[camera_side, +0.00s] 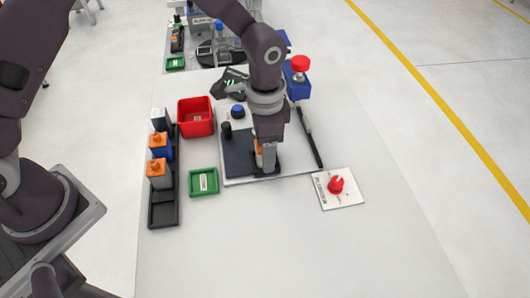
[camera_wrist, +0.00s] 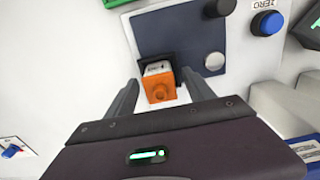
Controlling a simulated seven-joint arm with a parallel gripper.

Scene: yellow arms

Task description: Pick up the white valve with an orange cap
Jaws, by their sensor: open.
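The white valve with an orange cap (camera_wrist: 159,85) stands at the dark square holder on the grey-blue panel, in the middle of the wrist view. In the side view only a sliver of its orange cap (camera_side: 259,147) shows behind my gripper. My gripper (camera_side: 265,168) points down over it. In the wrist view the two fingers of my gripper (camera_wrist: 162,92) are apart, one on each side of the valve. I cannot tell if either finger touches it. The valve's lower part is largely hidden.
A black rack (camera_side: 163,208) at left holds several valves, two with orange caps (camera_side: 159,167). A red bin (camera_side: 196,117) and a green tray (camera_side: 203,181) stand between rack and panel. A blue button (camera_wrist: 267,23) is near the panel. A red knob plate (camera_side: 340,190) lies at right.

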